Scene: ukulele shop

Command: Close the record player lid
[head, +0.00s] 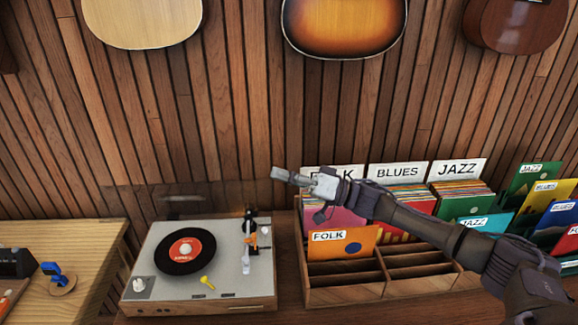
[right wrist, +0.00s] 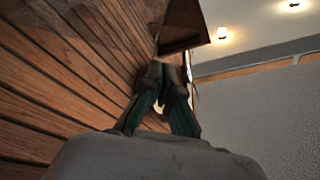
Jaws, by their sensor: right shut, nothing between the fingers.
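The record player (head: 160,297) stands on the counter left of centre in the head view, with a black record with a red label (head: 185,250) on it. Its see-through, smoky lid (head: 150,203) is raised at the back and hard to make out against the wood wall. My right gripper (head: 283,175) is shut and empty, up and to the right of the lid, with its tip pointing left. In the right wrist view its fingers (right wrist: 166,84) are together, beside the slatted wall. I cannot tell whether they touch the lid. My left gripper is not in view.
A divided record rack (head: 345,293) stands close to the player's right, with my right arm reaching over it. Guitars hang on the wall above. A wooden table (head: 90,245) is at the left. A yellow item (head: 207,282) lies on the player's front.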

